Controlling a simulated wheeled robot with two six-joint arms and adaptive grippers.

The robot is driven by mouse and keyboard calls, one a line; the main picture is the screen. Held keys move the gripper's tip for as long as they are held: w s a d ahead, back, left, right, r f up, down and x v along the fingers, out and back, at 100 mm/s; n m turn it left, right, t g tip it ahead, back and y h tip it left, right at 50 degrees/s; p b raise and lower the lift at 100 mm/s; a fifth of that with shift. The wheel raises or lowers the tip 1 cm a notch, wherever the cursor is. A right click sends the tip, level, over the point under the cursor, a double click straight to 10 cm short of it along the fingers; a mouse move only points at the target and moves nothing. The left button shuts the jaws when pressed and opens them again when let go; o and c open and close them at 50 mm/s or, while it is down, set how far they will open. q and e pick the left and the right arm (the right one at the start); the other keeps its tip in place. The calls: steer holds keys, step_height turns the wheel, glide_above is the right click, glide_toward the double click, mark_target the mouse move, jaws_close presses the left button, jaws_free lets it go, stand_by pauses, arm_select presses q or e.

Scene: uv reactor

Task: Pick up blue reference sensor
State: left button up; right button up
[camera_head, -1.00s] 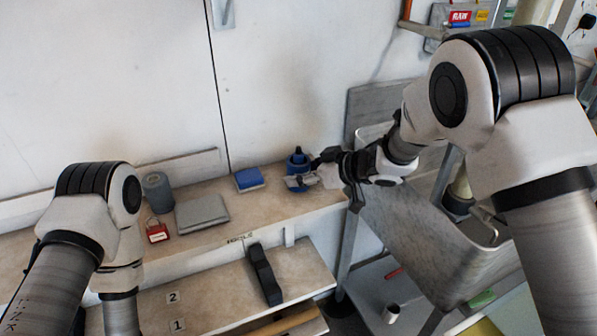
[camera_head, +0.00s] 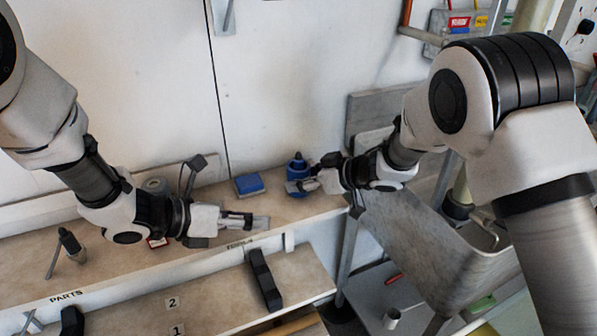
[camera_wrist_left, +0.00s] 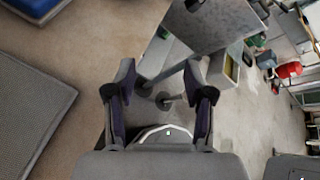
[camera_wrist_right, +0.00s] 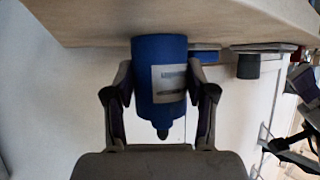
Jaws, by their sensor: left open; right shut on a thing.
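The blue reference sensor (camera_head: 297,167) is a blue cylinder with a pale label and a dark tip. It is at the right end of the upper shelf in the head view. In the right wrist view the sensor (camera_wrist_right: 158,75) sits between the two fingers of my right gripper (camera_wrist_right: 160,98). My right gripper (camera_head: 305,186) is shut on it from the right. I cannot tell if its base touches the shelf. My left gripper (camera_head: 250,221) is open and empty over the shelf's front edge, left of the sensor. Its spread fingers (camera_wrist_left: 160,85) show in the left wrist view.
A blue box (camera_head: 249,184) lies on the upper shelf (camera_head: 215,255) between my grippers. A grey cylinder (camera_head: 156,186) and a small stand (camera_head: 70,245) are further left. A black block (camera_head: 264,280) is on the lower shelf. A metal tub (camera_head: 430,235) stands at right.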

mark_target(295, 160)
arm_select(q)
steer(key=w+r+m+t, duration=0.2)
steer(key=w+r+m, duration=0.1)
steer(key=w+r, duration=0.4)
steer(key=shift+m+t, duration=0.3)
steer(key=shift+m, duration=0.3)
steer(key=x, duration=1.1)
steer(key=shift+w+r, duration=0.15)
steer(key=shift+w, duration=0.4)
steer(key=shift+a, duration=0.1)
jaws_close()
